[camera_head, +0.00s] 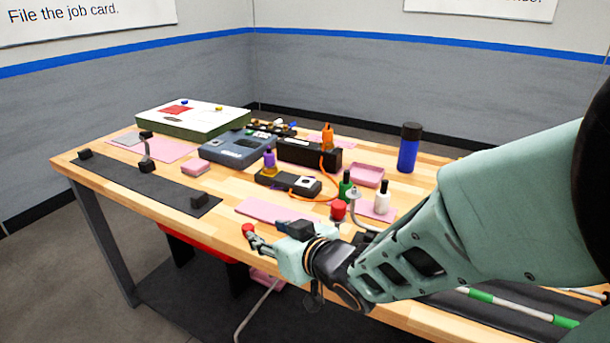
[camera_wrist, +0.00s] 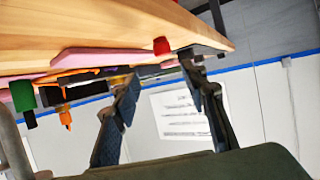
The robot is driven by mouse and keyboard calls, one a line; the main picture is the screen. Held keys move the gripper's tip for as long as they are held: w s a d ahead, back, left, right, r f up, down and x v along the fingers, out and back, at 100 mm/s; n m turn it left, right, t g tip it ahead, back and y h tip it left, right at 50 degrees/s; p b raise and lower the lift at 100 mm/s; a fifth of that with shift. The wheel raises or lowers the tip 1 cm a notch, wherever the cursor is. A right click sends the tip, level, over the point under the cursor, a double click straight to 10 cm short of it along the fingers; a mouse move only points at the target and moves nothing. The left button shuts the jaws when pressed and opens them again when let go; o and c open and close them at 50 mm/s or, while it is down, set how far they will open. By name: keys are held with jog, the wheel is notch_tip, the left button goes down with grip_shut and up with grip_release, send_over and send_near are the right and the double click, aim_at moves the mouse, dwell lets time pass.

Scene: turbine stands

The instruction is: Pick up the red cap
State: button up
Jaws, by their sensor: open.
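A small red cap (camera_head: 248,229) is near the front edge of the wooden table, just past the fingertips of my gripper (camera_head: 262,243) in the head view. In the wrist view, where the table appears inverted, the red cap (camera_wrist: 161,46) is on the table surface, between the fingertip directions. My gripper (camera_wrist: 160,74) is open there, with its two dark fingers spread and nothing between them. The cap looks apart from both fingers. A second red piece (camera_head: 338,210) stands farther right, close to a grey metal post (camera_head: 354,199); my arm hides part of that area.
A pink mat (camera_head: 270,210) lies beside the cap, and a dark strip (camera_head: 135,181) lies to the left. Green (camera_head: 345,185) and white (camera_head: 382,199) bottles and an orange cable (camera_head: 318,197) are behind my gripper. Bare wood (camera_head: 220,228) shows left of the cap.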

aim_at(250, 229)
jog(key=shift+w+a+p, duration=0.2)
jog(key=shift+a+p, duration=0.45)
jog(key=shift+p, duration=0.1)
jog(key=shift+p+x, duration=0.8)
jog(key=shift+p, duration=0.15)
jog(key=shift+f+b+x, duration=0.1)
jog(key=shift+f+x, duration=0.1)
jog(key=shift+x, duration=1.2)
jog(key=shift+f+b+x, duration=0.1)
jog(key=shift+f+x, duration=0.1)
jog(key=shift+x, duration=1.2)
jog(key=shift+f+b+x, duration=0.1)
jog(key=shift+f+x, duration=0.1)
jog(key=shift+x, duration=1.2)
jog(key=shift+s+d, duration=0.2)
jog(key=shift+c, duration=0.3)
jog(key=c, duration=0.9)
